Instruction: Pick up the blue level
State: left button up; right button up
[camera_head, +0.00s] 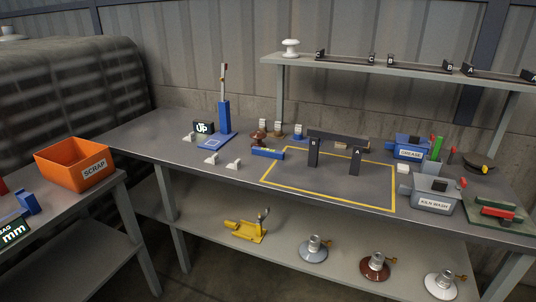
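The blue level (267,153) is a short blue bar lying on the grey workbench (240,175). It lies just outside the upper left corner of the yellow outlined square, left of a dark stand marked B and A (314,150). Nothing visible covers it. Neither of my grippers shows in the head view.
A blue post on a base (223,116) stands left of the level, with small white blocks (233,165) nearby. Grease (410,147) and kiln wash (432,194) containers stand at right. An orange scrap bin (72,163) is at left.

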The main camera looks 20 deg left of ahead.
aim_at(268, 152)
jog(key=u, duration=0.35)
jog(key=i+j+u, duration=0.1)
jog(key=i+u, duration=0.15)
jog(key=u, duration=0.2)
jog(key=i+u, duration=0.25)
jog(key=u, duration=0.2)
